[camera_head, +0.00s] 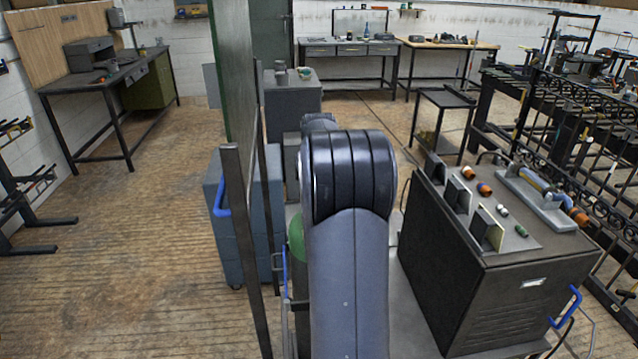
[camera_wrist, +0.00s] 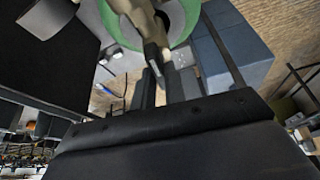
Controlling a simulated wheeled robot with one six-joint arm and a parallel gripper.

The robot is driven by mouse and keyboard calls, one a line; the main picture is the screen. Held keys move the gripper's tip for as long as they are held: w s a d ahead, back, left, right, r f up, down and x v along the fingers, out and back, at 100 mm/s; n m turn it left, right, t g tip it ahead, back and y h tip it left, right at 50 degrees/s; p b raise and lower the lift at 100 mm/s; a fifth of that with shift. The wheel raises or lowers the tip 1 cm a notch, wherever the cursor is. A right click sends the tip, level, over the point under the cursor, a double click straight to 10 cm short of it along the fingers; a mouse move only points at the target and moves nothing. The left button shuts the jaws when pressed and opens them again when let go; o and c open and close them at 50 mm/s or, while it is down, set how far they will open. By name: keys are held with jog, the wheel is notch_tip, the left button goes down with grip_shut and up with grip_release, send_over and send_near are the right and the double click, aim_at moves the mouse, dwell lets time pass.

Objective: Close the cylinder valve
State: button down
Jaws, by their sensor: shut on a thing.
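The gas cylinder (camera_head: 297,245) is green and stands mostly hidden behind my arm in the head view. In the wrist view its rounded green shoulder (camera_wrist: 184,22) fills the top middle. The pale, brass-toned cylinder valve (camera_wrist: 143,18) rises in front of it, partly covered by my fingers. My gripper (camera_wrist: 158,62) has its fingers at the valve and is shut on it. The exact contact is hard to make out. My gripper is hidden behind my arm in the head view.
A dark machine cabinet (camera_head: 490,270) with knobs stands close on the right. A blue-grey cabinet (camera_head: 235,225) and an upright post (camera_head: 248,250) are close on the left. Workbenches (camera_head: 105,78) line the walls. The wooden floor (camera_head: 130,240) at left is clear.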

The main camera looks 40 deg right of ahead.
jog(key=m, duration=0.2)
jog(key=m+g+h, duration=0.1)
jog(key=m, duration=0.1)
jog(key=shift+w+a+m+p, duration=0.1)
jog(key=shift+w+m+p, duration=0.05)
jog(key=shift+m+p, duration=0.2)
jog(key=m+g, duration=0.1)
jog(key=m, duration=0.2)
jog(key=shift+w+m+g+h+p, duration=0.1)
jog(key=shift+m+g+h+p, duration=0.15)
jog(key=shift+g+h+p, duration=0.15)
jog(key=m+g+p, duration=0.1)
jog(key=m, duration=0.1)
jog(key=m+g, duration=0.1)
jog(key=m, duration=0.2)
jog(key=shift+w+r+p, duration=0.1)
jog(key=shift+w+p, duration=0.05)
jog(key=shift+p, duration=0.25)
jog(key=shift+m+g+y+p, duration=0.45)
jog(key=shift+m+p, duration=0.2)
jog(key=shift+m, duration=1.05)
jog(key=c, duration=1.5)
grip_release()
jog(key=shift+o, duration=0.2)
notch_tip(320, 180, up, 10)
jog(key=shift+b, duration=0.3)
